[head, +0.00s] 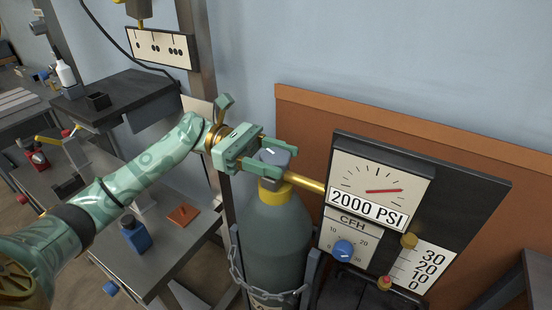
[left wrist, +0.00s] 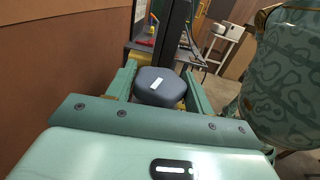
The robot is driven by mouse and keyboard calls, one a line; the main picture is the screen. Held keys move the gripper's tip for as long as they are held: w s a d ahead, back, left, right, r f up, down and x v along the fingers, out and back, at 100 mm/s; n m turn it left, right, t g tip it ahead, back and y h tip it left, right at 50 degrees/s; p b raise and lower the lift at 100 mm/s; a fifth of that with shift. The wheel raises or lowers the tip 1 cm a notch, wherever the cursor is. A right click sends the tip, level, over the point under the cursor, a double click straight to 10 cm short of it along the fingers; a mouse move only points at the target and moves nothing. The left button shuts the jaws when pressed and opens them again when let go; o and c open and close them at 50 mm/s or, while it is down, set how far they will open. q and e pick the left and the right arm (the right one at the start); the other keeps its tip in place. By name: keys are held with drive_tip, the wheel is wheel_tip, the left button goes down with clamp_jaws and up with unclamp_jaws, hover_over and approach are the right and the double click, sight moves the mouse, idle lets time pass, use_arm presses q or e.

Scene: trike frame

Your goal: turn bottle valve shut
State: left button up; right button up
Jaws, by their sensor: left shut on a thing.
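The bottle valve (head: 273,157) is a dark grey rounded knob with a white mark on top. It sits above the yellow collar of the tall grey-green gas bottle (head: 278,235). My left gripper (head: 276,155) reaches in from the left and is shut on the valve, one finger on each side. In the left wrist view the valve (left wrist: 158,87) sits between the two green fingers, its white mark slanting. The gauge panel (head: 381,180) beside the bottle reads 2000 PSI, with its red needle pointing right. My right gripper is not in view.
A brass pipe (head: 306,182) runs from the bottle top to the panel. A chain (head: 262,294) loops around the bottle. A blue knob (head: 343,250) sits on the panel. A grey bench (head: 165,240) with a blue bottle (head: 135,236) stands to the left, near a metal post.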

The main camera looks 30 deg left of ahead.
sight(276, 156)
use_arm(q)
drive_tip(key=shift+f, duration=0.1)
idle(0.4)
drive_tip(key=o, duration=1)
drive_tip(key=shift+c, duration=0.2)
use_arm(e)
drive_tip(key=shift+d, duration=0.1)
use_arm(q)
drive_tip(key=shift+r, duration=0.25)
wheel_tip(276, 156, up, 3)
drive_tip(key=shift+f+p, duration=0.15)
drive_tip(key=shift+p, duration=0.55)
drive_tip(key=s+d+r+p, duration=0.6)
drive_tip(key=s+r+p, duration=0.2)
drive_tip(key=s+r, duration=0.2)
drive_tip(key=shift+s, duration=1.35)
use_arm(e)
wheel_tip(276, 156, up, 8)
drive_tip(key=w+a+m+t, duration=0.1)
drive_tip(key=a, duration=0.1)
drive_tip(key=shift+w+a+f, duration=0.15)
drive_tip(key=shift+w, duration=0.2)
